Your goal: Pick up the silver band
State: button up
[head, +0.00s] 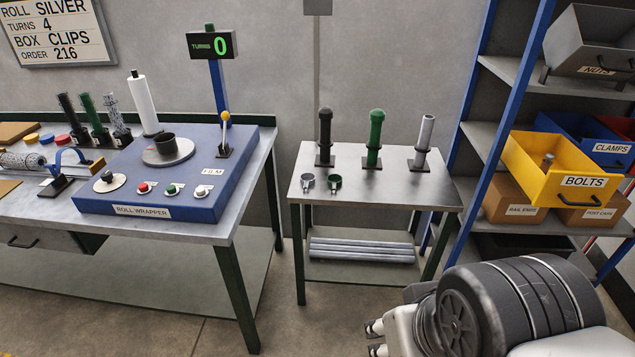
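A small silver band (307,182), a ring with a short clamp tab, lies on the top of the small metal table (405,188), near its left front. A similar dark green band (334,182) lies just right of it, apart from it. My gripper (375,339) is at the lower middle, below and right of the small table in the picture. Its two fingertips point left with a gap between them, and nothing shows between them. The rest of the gripper is partly hidden by my own arm.
Black (325,135), green (375,135) and silver (424,138) posts stand behind the bands. Pipes (362,250) lie on the lower shelf.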

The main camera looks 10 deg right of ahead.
aim_at(307, 175)
jog(key=i+j+z, duration=0.45)
jog(key=i+j, duration=0.2)
jog(key=i, duration=0.25)
jog(key=i+j+z, duration=0.5)
jog(key=i+j, duration=0.3)
jog(key=j, duration=0.1)
